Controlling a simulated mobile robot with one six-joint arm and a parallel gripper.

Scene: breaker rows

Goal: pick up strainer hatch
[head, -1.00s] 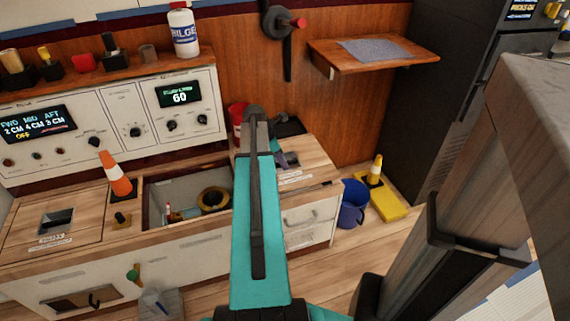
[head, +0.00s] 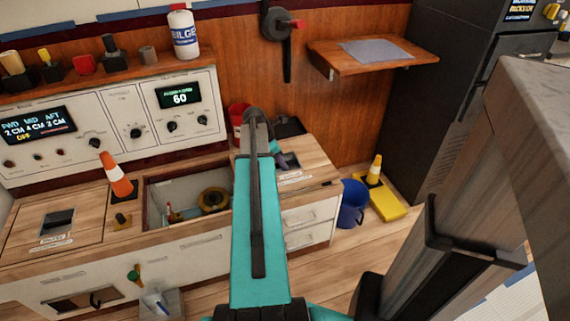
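Two wooden lids with small white labels lie in the countertop, and I cannot read which one is the strainer hatch. The left lid (head: 38,237) has a dark recessed grip and lies flat. The right lid (head: 308,168) lies beside my teal arm, which covers part of it. A dark grey-purple piece at the arm's far end, which looks like part of my gripper (head: 286,161), shows just over the right lid. The fingertips cannot be made out, and I see nothing held.
An open compartment (head: 153,200) between the lids holds a brass ring-shaped part (head: 213,200). An orange cone (head: 116,176) stands left of it. A red container (head: 237,117) is behind my arm. A blue bucket (head: 353,205) and yellow wet-floor block (head: 387,205) stand on the floor at right.

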